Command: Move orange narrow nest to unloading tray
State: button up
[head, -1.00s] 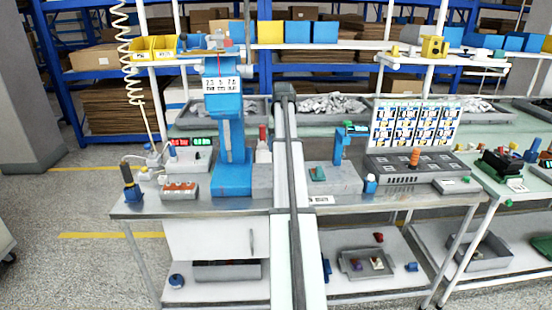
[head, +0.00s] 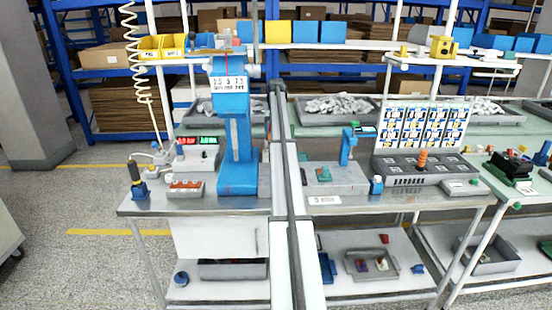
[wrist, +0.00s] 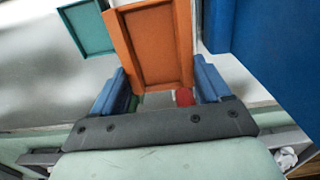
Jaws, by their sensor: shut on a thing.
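The orange narrow nest (wrist: 152,45) is a shallow rectangular orange frame with raised rims. In the wrist view it stands between the blue fingers of my gripper (wrist: 160,90), which is shut on it. Its lower end sits between the fingertips, beside a small red piece and a green piece. My gripper is not clear in the head view, where my own arm crosses the middle of the bench. I cannot tell which container is the unloading tray; a grey tray (head: 349,265) with small parts sits on the lower shelf.
A teal tray-like piece (wrist: 86,27) lies left of the nest, and a large blue surface (wrist: 262,40) is close on the right. The blue press (head: 238,150) stands left of my arm. A grey fixture plate (head: 345,178) with a small blue stand is to the right.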

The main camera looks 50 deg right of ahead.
notch_tip(320, 180, down, 10)
jog(key=shift+r, duration=0.15)
dwell(0.4)
jog(key=o, duration=1.2)
jog(key=shift+o, duration=0.2)
notch_tip(320, 180, up, 12)
jog(key=shift+r, duration=0.1)
jog(key=shift+s+a, duration=0.1)
